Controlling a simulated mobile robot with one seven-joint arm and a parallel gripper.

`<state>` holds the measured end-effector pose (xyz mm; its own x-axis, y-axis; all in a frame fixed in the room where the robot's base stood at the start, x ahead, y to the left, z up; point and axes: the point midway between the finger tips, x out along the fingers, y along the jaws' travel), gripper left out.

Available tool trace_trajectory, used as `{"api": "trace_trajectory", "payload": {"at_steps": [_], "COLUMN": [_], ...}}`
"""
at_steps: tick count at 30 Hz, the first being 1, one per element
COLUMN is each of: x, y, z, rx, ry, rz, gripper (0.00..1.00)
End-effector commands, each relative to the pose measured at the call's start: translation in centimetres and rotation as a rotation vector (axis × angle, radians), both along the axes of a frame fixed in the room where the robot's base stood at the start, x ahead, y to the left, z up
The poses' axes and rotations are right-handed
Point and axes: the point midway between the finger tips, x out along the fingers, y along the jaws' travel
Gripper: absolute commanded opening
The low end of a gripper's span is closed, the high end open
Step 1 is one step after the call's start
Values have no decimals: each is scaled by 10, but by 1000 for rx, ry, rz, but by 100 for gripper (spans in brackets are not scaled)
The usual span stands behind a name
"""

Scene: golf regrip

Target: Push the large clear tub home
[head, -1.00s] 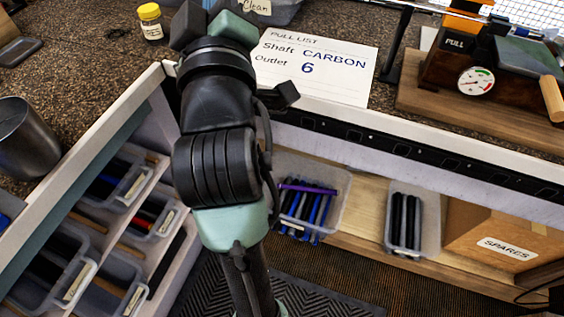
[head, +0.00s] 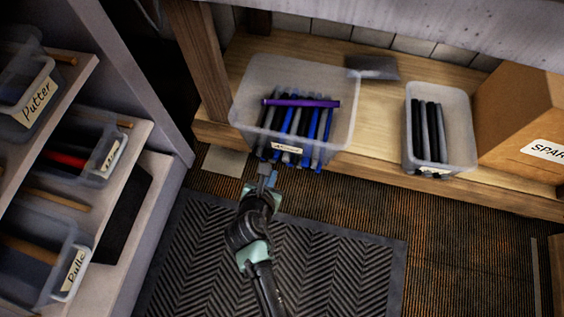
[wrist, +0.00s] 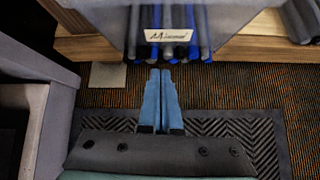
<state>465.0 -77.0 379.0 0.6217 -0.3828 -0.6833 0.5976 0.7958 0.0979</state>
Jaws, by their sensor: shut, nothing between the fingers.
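The large clear tub (head: 243,112) stands on the low wooden shelf and holds several blue, black and grey grips, with a purple grip (head: 301,103) lying across the top. Its front, with a pale label, sticks out past the shelf's front edge. In the wrist view the tub's labelled front (wrist: 206,38) is straight ahead at the top. My gripper (head: 268,172) is shut and empty, just in front of and below the tub's front. In the wrist view its blue fingers (wrist: 160,78) lie together, pointing at the tub. Whether the tips touch it I cannot tell.
A smaller clear tub (head: 466,135) of dark grips and a cardboard box (head: 525,105) stand to the right on the shelf. A dark flat item (head: 373,68) lies behind. A wooden post (head: 200,62) is close left. Shelves of labelled bins (head: 100,185) stand at left.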

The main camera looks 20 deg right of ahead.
Motion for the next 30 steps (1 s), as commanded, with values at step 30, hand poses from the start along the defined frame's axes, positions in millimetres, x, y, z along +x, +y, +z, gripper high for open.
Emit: {"api": "trace_trajectory", "payload": {"at_steps": [30], "x": [64], "y": [-58], "z": [-106], "rx": [-63], "ry": [78], "rz": [49], "gripper": [0]}}
